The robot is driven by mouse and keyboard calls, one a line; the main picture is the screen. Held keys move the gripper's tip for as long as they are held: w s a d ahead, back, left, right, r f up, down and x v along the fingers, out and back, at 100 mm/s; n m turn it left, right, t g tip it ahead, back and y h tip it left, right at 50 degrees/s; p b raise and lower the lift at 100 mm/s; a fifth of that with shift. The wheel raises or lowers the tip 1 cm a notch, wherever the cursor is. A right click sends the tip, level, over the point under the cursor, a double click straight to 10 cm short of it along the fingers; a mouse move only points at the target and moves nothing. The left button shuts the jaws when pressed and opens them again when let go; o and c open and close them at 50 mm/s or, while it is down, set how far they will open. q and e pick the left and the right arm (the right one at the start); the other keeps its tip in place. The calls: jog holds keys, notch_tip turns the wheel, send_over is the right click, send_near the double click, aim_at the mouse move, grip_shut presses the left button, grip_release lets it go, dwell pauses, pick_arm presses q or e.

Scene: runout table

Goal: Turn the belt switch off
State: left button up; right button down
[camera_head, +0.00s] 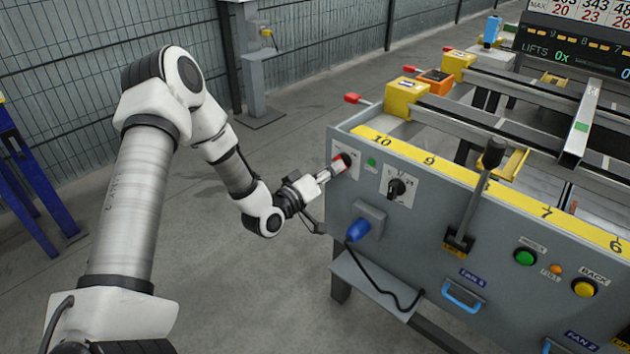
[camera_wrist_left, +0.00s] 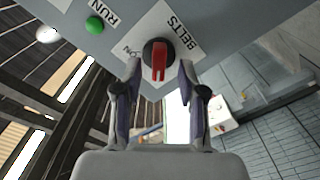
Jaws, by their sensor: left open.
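The belt switch shows in the left wrist view as a round black base with a red handle (camera_wrist_left: 158,60), on a white plate lettered BELTS. The handle points down in that picture, and an ON mark stands to its left. In the head view the switch (camera_head: 347,158) sits at the upper left end of the grey panel, partly hidden by my gripper. My left gripper (camera_head: 333,170) is open at the switch. In the wrist view its fingertips (camera_wrist_left: 158,73) stand either side of the red handle; I cannot tell whether they touch it. My right gripper is not in view.
A green RUN light (camera_head: 371,162) and a black rotary knob (camera_head: 397,188) sit right of the switch. A blue plug (camera_head: 358,230) with a black cable is below. A tall black lever (camera_head: 476,190) stands farther right. Open floor lies left of the table.

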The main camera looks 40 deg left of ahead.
pick_arm(q)
jog(key=s, duration=0.9)
jog(key=shift+s+a, duration=0.35)
